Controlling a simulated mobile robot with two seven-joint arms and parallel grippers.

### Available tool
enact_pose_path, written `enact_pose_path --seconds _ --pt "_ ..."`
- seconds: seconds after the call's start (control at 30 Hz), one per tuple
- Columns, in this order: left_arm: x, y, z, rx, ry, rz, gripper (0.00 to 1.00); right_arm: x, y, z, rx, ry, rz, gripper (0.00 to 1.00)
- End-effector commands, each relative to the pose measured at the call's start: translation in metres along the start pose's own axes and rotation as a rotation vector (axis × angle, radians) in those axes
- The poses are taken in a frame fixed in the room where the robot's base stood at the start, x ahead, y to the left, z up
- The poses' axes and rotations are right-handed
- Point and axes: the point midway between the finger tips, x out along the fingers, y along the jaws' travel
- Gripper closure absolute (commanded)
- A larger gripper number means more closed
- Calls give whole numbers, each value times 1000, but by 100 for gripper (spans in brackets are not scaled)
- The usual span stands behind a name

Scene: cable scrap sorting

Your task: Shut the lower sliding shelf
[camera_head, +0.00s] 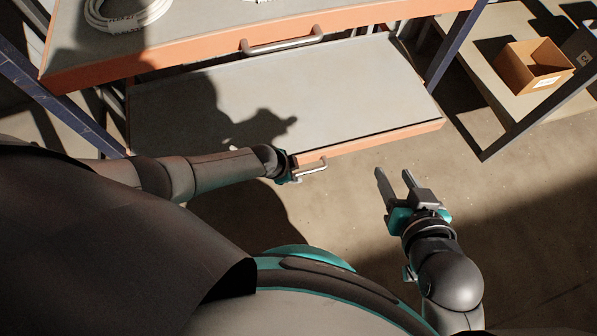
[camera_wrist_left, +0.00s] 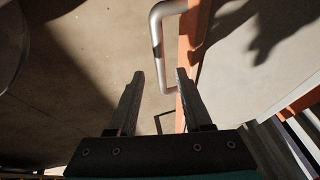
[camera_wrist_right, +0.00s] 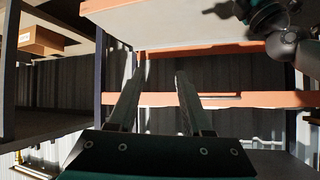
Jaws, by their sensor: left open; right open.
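The lower sliding shelf (camera_head: 290,95) is a grey board with an orange front edge, standing pulled out below the upper shelf. Its silver bar handle (camera_head: 312,168) shows at the front edge, partly hidden by my left gripper (camera_head: 292,168). In the left wrist view the handle (camera_wrist_left: 157,45) runs upward, with its lower end between the open fingertips (camera_wrist_left: 158,80); I cannot tell whether they touch it. The shelf's orange edge (camera_wrist_left: 190,60) is beside the right finger. My right gripper (camera_head: 392,178) is open and empty over the floor, right of the handle.
The upper shelf (camera_head: 200,62) has an orange front, its own handle (camera_head: 282,42) and a cable coil (camera_head: 127,15). Blue posts (camera_head: 455,50) flank the rack. A cardboard box (camera_head: 533,68) stands on another rack at right. The floor (camera_head: 340,215) before the shelf is clear.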

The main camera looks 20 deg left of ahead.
Motion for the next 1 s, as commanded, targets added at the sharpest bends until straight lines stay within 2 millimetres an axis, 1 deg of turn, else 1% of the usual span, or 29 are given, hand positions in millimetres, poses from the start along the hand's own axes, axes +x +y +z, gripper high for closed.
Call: enact_pose_path --seconds 0.1,0.37,0.8,1.0 --pt "6 0 0 1 1 0 50 4 -7 -1 7 62 -19 50" --pt "16 0 0 0 2 0 50 6 -21 -10 27 208 -56 50" --pt "32 0 0 0 1 0 50 -3 -39 -21 76 444 -107 50" --pt "36 0 -1 0 2 0 50 -9 -44 -24 93 512 -119 50"
